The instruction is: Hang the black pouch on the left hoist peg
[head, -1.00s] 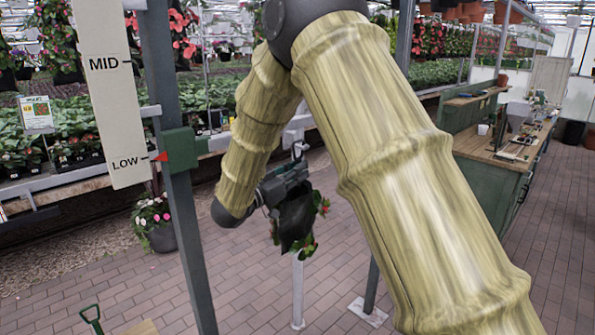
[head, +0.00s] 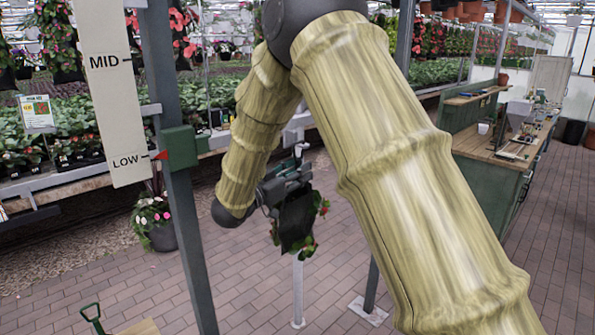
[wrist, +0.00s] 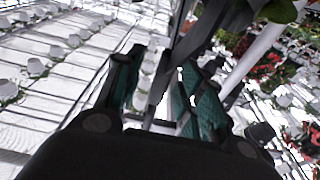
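The black pouch (head: 297,222) hangs below my gripper (head: 284,188), with green leaves and red flowers around its edges. My gripper seems closed on its upper part; the exact grip is hard to see. In the wrist view the gripper's teal-padded fingers (wrist: 166,92) have a dark strap-like piece between them. The hoist has a green slider block (head: 180,148) on a grey post, its red pointer at LOW. A small light hook-like part (head: 299,150) shows just above the gripper. I cannot tell which peg it is.
A white scale board (head: 112,95) stands at the left. A white upright pole (head: 298,290) stands below the pouch. A flower pot (head: 161,236) is on the floor at left, and a green workbench (head: 490,180) at right. The brick floor between is largely open.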

